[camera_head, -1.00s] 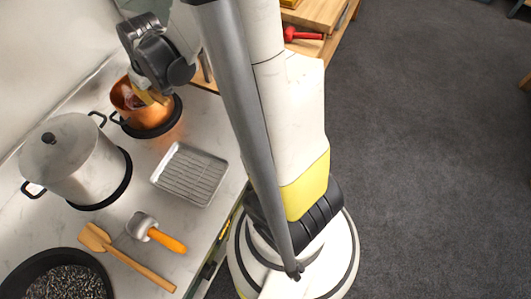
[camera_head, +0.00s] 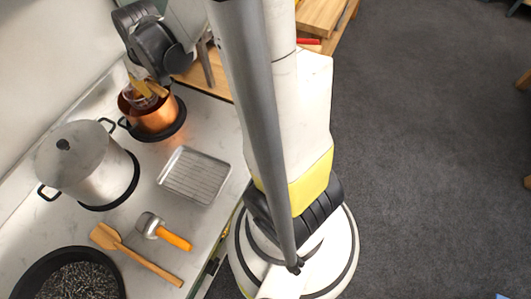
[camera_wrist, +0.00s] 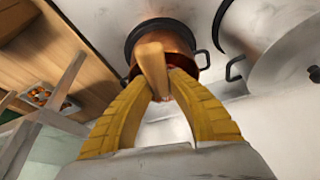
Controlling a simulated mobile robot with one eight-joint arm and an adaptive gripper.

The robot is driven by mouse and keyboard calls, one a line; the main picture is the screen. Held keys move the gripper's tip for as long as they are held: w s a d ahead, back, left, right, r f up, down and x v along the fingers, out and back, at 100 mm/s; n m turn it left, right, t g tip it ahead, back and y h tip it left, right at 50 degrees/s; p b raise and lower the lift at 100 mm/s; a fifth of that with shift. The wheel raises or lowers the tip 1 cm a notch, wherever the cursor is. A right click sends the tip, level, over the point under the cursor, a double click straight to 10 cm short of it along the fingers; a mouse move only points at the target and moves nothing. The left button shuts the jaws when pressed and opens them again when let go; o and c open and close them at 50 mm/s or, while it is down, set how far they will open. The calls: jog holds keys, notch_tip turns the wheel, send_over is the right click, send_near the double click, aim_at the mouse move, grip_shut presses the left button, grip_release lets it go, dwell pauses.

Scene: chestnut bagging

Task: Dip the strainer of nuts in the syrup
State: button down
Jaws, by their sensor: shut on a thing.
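The copper pot (camera_head: 157,122) stands on a dark round base at the back of the white counter. In the wrist view the pot (camera_wrist: 181,43) lies just beyond my gripper (camera_wrist: 162,92). My gripper's yellow fingers are shut on a light wooden handle (camera_wrist: 152,66), which I take for the strainer's. The handle points toward the pot. In the head view my gripper (camera_head: 146,86) is over the pot's opening. The strainer's basket, its nuts and the syrup level are mostly hidden, so I cannot tell how deep the basket sits.
A lidded steel pot (camera_head: 85,165) stands left of the copper pot. A wire-racked tray (camera_head: 194,176), an orange-handled tool (camera_head: 163,231), a wooden spatula (camera_head: 135,255) and a dark pan (camera_head: 75,283) lie nearer. A wooden surface (camera_wrist: 75,45) borders the counter.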

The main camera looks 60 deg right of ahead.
jog(key=shift+r+p, duration=2.05)
jog(key=shift+r, duration=0.85)
